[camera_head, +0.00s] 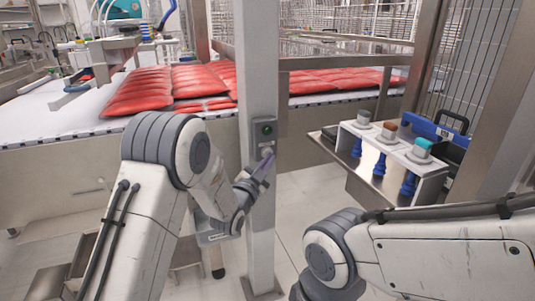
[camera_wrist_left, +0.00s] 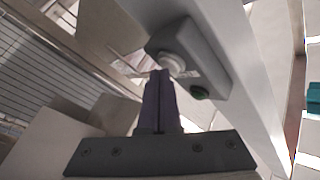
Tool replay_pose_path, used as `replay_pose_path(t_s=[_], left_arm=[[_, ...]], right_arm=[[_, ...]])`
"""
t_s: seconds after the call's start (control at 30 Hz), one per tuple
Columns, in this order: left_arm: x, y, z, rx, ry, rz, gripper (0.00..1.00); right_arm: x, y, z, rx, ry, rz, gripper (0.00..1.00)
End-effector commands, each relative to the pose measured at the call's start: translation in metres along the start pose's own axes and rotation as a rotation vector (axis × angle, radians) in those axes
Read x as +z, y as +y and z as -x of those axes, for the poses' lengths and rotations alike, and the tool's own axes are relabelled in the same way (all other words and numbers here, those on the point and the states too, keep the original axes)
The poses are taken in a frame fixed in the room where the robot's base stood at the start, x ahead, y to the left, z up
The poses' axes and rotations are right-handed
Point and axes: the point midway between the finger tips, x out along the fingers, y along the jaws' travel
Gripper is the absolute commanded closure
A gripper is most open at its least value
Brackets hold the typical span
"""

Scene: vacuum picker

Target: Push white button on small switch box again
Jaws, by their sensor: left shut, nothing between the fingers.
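The small grey switch box (camera_head: 264,133) is mounted on the front of a grey metal post. Its green button (camera_head: 268,129) is at the top in the head view. The left wrist view shows the box (camera_wrist_left: 207,62) tilted, with the white button (camera_wrist_left: 172,62) at one end and the green button (camera_wrist_left: 200,93) at the other. My left gripper (camera_head: 267,158) is shut and empty, its purple fingers (camera_wrist_left: 160,76) pointing at the white button. The fingertips are at or very close to it; I cannot tell whether they touch. My right gripper is out of view.
The grey post (camera_head: 258,70) stands directly behind the box. Red packs (camera_head: 145,88) lie on a white conveyor (camera_head: 50,115) at the back left. A shelf on the right holds a white rack (camera_head: 425,168) with several blue suction cups. My right arm crosses the lower right.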

Motion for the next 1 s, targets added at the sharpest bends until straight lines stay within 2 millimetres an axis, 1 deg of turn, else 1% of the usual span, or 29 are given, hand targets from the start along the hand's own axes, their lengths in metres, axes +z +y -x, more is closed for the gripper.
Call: replay_pose_path(t_s=[0.07, 0.43, 0.63, 0.9, 1.0], left_arm=[[0.0018, -0.0017, -0.0023, -0.002, 0.001, -0.001, 1.00], [0.0023, -0.0030, -0.0034, -0.003, -0.001, 0.000, 1.00], [0.0003, 0.0012, 0.0014, -0.003, -0.001, 0.000, 1.00], [-0.0014, 0.0016, 0.0025, -0.001, -0.001, -0.001, 1.00], [-0.0041, 0.0046, 0.0056, -0.001, 0.001, -0.001, 1.00]], right_arm=[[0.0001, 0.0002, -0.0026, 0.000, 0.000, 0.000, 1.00], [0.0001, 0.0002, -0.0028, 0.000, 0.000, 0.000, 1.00], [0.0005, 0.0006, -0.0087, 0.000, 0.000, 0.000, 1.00], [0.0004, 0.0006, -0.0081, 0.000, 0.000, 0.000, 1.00], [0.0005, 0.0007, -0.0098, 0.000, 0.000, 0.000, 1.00]])
